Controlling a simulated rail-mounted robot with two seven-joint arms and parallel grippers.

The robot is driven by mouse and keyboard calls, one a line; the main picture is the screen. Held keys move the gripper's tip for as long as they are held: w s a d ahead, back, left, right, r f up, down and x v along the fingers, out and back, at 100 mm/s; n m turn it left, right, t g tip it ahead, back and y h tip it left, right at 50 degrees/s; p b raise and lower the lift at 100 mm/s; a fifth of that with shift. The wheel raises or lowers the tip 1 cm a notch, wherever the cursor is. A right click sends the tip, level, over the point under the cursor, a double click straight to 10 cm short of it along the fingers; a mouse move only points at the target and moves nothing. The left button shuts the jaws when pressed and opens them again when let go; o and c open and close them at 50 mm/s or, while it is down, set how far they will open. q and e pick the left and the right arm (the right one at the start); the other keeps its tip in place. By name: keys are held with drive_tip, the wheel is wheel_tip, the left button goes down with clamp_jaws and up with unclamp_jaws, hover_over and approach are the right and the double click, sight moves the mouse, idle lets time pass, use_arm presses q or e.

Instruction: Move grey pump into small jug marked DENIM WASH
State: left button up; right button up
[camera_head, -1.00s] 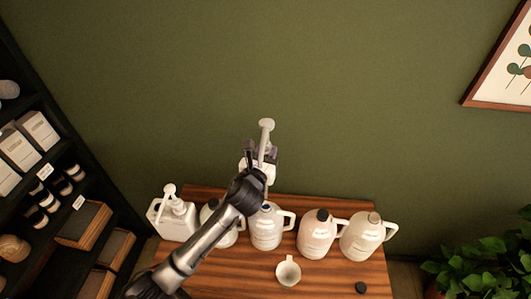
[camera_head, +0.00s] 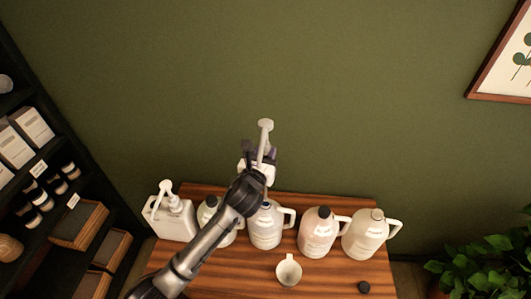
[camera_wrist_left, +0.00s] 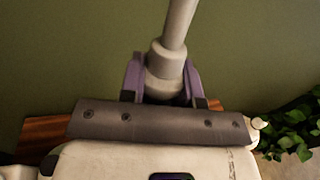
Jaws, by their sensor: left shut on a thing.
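The grey pump (camera_head: 266,126) stands upright in the jaws of my left gripper (camera_head: 258,158), above the row of jugs at the back of the table. In the left wrist view the fingers of my left gripper (camera_wrist_left: 163,80) are shut around the collar of the pump (camera_wrist_left: 166,60). The pump's lower end is hidden behind the gripper and arm. A middle jug (camera_head: 265,232) stands below the gripper; another jug (camera_head: 208,212) is partly covered by my arm. Labels are too small to read, so I cannot tell which is DENIM WASH. My right gripper is not in view.
A jug with a pump (camera_head: 170,215) stands at the left end. A dark-capped jug (camera_head: 318,235) and another jug (camera_head: 366,236) stand at right. A small cup (camera_head: 288,271) and a black cap (camera_head: 364,287) lie in front on the wooden table (camera_head: 330,278). Shelves (camera_head: 60,160) stand left.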

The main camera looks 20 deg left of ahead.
use_arm(q)
drive_tip(key=shift+r, duration=0.1)
drive_tip(key=shift+p, duration=0.4)
drive_tip(key=shift+f+b, duration=1.45)
drive_tip(key=shift+f, duration=1.6)
drive_tip(key=shift+f, duration=0.1)
drive_tip(key=shift+f+b, duration=1.9)
drive_tip(key=shift+f, duration=1)
drive_tip(key=shift+f, duration=0.1)
